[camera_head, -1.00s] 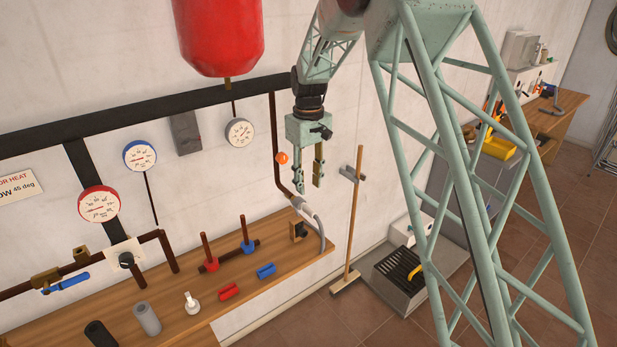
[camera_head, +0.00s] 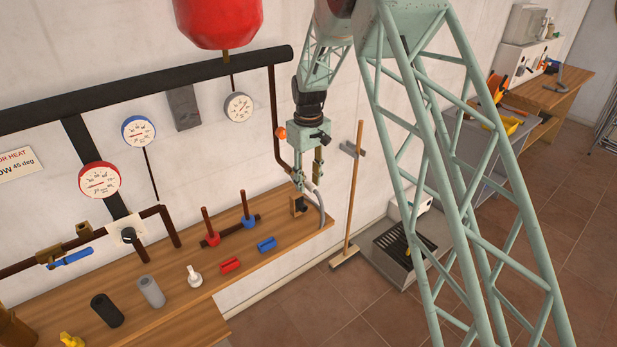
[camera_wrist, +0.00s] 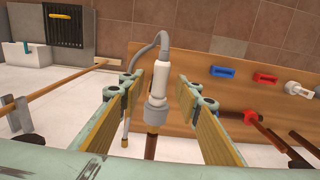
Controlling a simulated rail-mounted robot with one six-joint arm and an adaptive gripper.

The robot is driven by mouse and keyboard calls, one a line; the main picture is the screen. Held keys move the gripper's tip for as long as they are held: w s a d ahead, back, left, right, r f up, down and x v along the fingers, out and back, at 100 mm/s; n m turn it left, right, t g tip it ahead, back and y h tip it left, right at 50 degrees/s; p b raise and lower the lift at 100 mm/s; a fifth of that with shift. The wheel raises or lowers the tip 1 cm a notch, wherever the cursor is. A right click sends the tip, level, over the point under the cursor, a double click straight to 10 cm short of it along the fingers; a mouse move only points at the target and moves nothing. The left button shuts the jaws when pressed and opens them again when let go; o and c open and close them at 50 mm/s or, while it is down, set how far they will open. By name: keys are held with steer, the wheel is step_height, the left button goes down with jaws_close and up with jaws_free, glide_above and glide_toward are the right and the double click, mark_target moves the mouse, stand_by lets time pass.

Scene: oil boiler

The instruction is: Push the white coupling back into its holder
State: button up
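The white coupling (camera_wrist: 158,92) is in the wrist view, a white cylinder with grey ends. A grey hose curves from its far end, and its near end meets a brown pipe. My gripper (camera_wrist: 157,82) is open, with one finger on each side of the coupling and a visible gap to both. In the head view, my gripper (camera_head: 308,182) points down at the pipe end above the bench's right end and partly hides the coupling. I cannot clearly make out the holder or how far the coupling sits in it.
The wooden bench (camera_head: 235,290) carries a blue block (camera_head: 266,244), a red block (camera_head: 230,265), a white fitting (camera_head: 194,276) and grey and black cylinders. A brown pipe (camera_head: 274,110) runs down the wall beside my gripper. A broom (camera_head: 354,200) stands close to the right.

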steer(key=shift+f, duration=0.15)
steer(key=shift+c, duration=0.9)
steer(key=c, duration=0.8)
steer(key=shift+c, duration=0.2)
steer(key=shift+s+d, duration=0.1)
steer(key=shift+s+d, duration=0.2)
steer(key=shift+s, duration=0.05)
steer(key=shift+s+d+b, duration=0.8)
steer(key=shift+s+d, duration=0.55)
steer(key=shift+s, duration=0.25)
steer(key=shift+f, duration=0.1)
steer(key=s+d+f+b, duration=0.1)
steer(key=s+f+b, duration=0.1)
steer(key=f+b, duration=0.2)
steer(key=s+d+f+b, duration=0.1)
steer(key=d+f+b, duration=0.1)
steer(key=f, duration=0.7)
steer(key=shift+s+b, duration=0.4)
steer(key=shift+b, duration=0.5)
